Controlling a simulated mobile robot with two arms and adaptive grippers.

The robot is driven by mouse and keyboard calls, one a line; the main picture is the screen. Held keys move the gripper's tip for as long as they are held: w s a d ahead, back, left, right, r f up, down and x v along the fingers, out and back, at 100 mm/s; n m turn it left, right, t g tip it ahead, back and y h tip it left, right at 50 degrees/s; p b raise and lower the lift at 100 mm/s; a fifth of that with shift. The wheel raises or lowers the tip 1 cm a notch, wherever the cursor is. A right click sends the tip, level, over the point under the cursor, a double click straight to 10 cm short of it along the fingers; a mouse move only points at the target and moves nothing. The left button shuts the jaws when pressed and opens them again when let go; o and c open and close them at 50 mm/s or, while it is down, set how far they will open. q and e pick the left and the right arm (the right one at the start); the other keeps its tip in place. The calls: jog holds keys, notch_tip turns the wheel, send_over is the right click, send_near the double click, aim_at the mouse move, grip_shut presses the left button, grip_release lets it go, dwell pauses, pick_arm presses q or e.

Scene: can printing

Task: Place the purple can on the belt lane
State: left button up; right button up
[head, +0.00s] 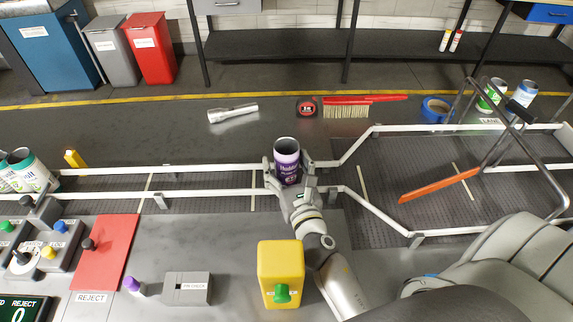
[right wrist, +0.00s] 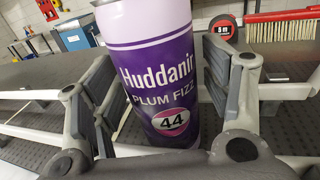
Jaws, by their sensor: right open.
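The purple can (head: 287,158) is upright at the belt lane (head: 215,186), between its white rails, in the middle of the head view. My right gripper (head: 287,172) is around it from the near side, open, with one finger on each side. In the right wrist view the can (right wrist: 152,75) shows its "Plum Fizz 44" label between the open fingers (right wrist: 155,95). The can's base is hidden by the gripper, so I cannot tell whether it touches the belt. My left gripper is not in view.
White rails (head: 210,168) border the lane, which widens at right under an orange bar (head: 440,186). A yellow button box (head: 281,272) and a red reject mat (head: 105,252) are in front. A flashlight (head: 233,113), brush (head: 346,110) and blue tape roll (head: 436,110) lie behind.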

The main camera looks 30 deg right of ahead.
aim_at(290, 174)
jog(key=shift+r, duration=0.1)
jog(key=shift+r+p, duration=0.25)
jog(key=shift+p, duration=0.05)
jog(key=b+v, duration=0.1)
jog(key=v, duration=0.2)
jog(key=b+v, duration=0.2)
jog(key=v, duration=0.1)
jog(key=shift+s+f, duration=0.25)
jog(key=shift+s, duration=0.1)
jog(key=shift+s+a+r, duration=0.1)
jog(key=shift+s+a, duration=0.05)
jog(key=shift+s, duration=0.25)
